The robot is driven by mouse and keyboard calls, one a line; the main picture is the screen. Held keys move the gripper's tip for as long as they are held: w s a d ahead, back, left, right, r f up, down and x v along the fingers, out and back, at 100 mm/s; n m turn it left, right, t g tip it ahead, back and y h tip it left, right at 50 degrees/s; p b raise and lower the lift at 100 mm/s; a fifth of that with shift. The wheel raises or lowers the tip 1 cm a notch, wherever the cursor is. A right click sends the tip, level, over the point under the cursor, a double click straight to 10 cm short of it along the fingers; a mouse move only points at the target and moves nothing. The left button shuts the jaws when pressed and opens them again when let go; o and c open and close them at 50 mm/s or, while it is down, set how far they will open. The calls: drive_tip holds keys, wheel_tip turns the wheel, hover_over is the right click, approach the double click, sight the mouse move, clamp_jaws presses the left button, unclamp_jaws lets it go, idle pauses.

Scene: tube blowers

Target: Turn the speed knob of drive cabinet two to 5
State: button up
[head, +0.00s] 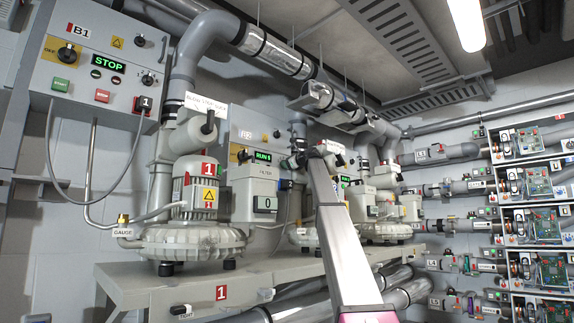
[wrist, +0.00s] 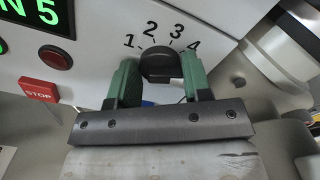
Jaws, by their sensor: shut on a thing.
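The black speed knob (wrist: 160,62) sits between the two green fingers of my gripper (wrist: 161,76), which is shut on it. The printed numbers 1, 2, 3 and 4 show around the knob; the place for 5 is hidden. I cannot make out the knob's pointer. The cabinet's green display (wrist: 35,14) shows the end of a word and a 5.
A red STOP button (wrist: 38,90) and a round dark red lamp (wrist: 56,58) are left of the knob. A pale rounded housing (wrist: 280,55) is close on the right. Cabinet B1 (head: 90,35) reads STOP. Blowers stand along the bench (head: 125,275).

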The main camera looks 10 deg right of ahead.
drive_tip(key=shift+s+f, duration=0.1)
drive_tip(key=shift+f, duration=0.15)
drive_tip(key=o, duration=0.9)
drive_tip(key=shift+r, duration=0.15)
drive_tip(key=v, duration=1)
drive_tip(key=shift+s+d, duration=0.2)
drive_tip(key=shift+s, duration=0.1)
drive_tip(key=shift+s, duration=0.1)
